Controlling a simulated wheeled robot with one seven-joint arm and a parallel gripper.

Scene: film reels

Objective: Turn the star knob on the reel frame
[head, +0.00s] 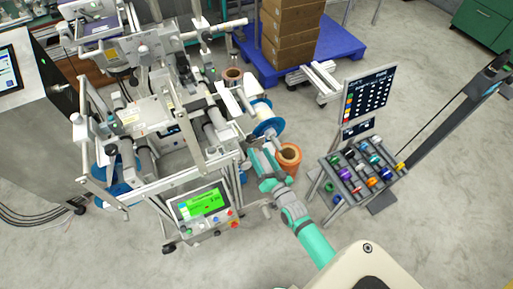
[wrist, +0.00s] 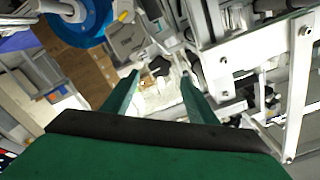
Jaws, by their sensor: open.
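The reel frame (head: 160,184) is a large pale metal machine with rollers and bars, filling the left half of the head view. Its bars (wrist: 298,90) also cross the right side of the wrist view. My gripper (head: 251,142) is at the machine's right side, just below a blue-flanged reel (head: 266,113). In the wrist view my gripper (wrist: 160,82) has its two green fingers apart, with no object clearly held between them. The blue reel (wrist: 88,22) shows at upper left there.
An orange roll (head: 288,158) stands on the floor right beside my arm. A rack of colourful spools (head: 365,170) and a dark display board (head: 367,98) stand to the right. A control panel (head: 205,205) is at the machine's front. Cartons (head: 290,35) sit on a blue pallet (head: 343,43) behind.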

